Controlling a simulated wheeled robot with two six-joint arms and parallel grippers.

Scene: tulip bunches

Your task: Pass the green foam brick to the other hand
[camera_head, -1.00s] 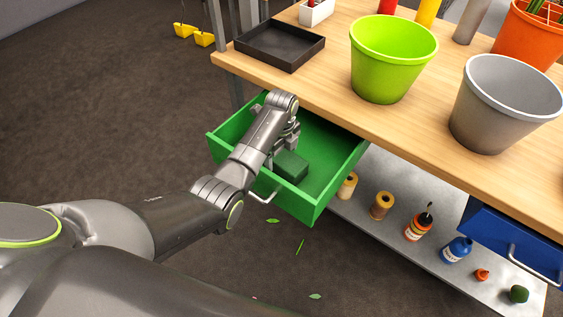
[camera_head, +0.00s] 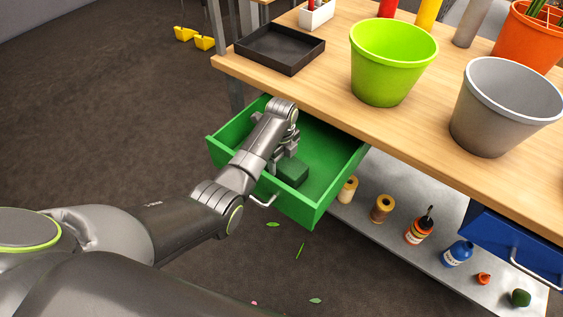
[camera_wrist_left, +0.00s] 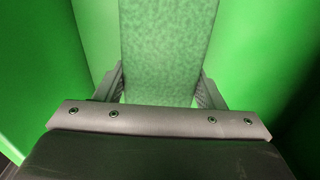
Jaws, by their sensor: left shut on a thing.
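The green foam brick (camera_head: 292,171) is inside the open green drawer (camera_head: 336,172) under the bench. My left gripper (camera_head: 284,160) reaches down into the drawer and is shut on the brick. In the left wrist view the brick (camera_wrist_left: 168,50) fills the space between the two fingers (camera_wrist_left: 160,88), with green drawer walls around it. I cannot tell whether the brick still touches the drawer floor. My right gripper is not in view.
The wooden bench top (camera_head: 310,84) overhangs the drawer. On it stand a black tray (camera_head: 280,47), a lime pot (camera_head: 392,70) and a grey pot (camera_head: 505,110). A lower shelf (camera_head: 375,235) holds twine spools and bottles. A blue drawer (camera_head: 510,240) is at right.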

